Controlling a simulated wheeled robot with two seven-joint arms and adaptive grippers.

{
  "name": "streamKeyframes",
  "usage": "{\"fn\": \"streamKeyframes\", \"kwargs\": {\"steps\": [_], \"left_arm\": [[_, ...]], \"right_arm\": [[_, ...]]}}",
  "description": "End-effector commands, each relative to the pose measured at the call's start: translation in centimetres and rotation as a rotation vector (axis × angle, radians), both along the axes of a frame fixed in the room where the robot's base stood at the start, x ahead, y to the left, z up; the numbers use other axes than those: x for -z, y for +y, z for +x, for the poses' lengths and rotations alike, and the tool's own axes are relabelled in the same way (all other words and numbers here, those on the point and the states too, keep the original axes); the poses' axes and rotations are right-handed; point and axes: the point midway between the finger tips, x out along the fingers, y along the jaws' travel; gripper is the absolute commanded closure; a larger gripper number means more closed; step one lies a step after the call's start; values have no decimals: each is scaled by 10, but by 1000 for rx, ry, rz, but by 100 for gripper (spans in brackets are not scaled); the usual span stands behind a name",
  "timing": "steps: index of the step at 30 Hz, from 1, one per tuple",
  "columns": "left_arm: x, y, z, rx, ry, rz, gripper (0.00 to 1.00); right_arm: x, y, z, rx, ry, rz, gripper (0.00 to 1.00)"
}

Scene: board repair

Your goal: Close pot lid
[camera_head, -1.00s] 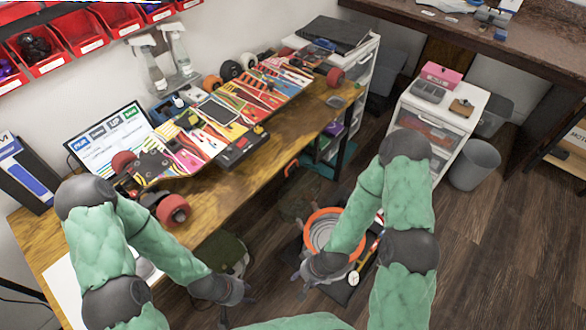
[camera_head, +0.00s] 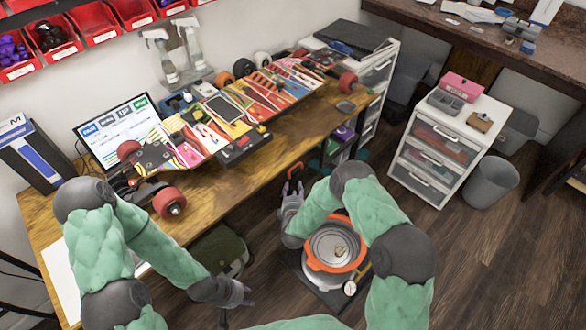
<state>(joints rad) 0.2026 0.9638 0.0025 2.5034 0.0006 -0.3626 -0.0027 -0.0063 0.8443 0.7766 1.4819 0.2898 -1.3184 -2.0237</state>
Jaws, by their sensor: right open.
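I cannot tell whether the silver part is a lid or the pot's inside. A small white dial (camera_head: 350,287) sits at its front. My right gripper (camera_head: 291,192) is open at the pot's upper left, beside the rim; I see nothing held in it. My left gripper (camera_head: 240,297) is lower left of the pot and apart from it; its fingers are too small and dark to read.
A wooden workbench (camera_head: 262,163) with skateboards stands at the left and back. A dark green bag (camera_head: 220,250) is under its front edge. A white drawer cabinet (camera_head: 440,150) and grey bin (camera_head: 491,182) stand at the right. The wooden floor between is clear.

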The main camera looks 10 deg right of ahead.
Motion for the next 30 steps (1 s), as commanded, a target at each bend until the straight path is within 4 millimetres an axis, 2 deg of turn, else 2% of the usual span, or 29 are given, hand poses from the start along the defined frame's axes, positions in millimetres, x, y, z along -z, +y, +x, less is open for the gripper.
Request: {"fn": "streamKeyframes", "kwargs": {"steps": [5,10,24,30], "left_arm": [[1,0,0,0,0,0,60],[6,0,0,0,0,0,60],[39,0,0,0,0,0,60],[45,0,0,0,0,0,60]], "right_arm": [[-12,-2,8,0,-46,-133,57],[-10,-4,19,1,-52,-149,57],[9,-21,92,0,-50,-145,57],[11,-25,108,0,-49,-145,57]]}}
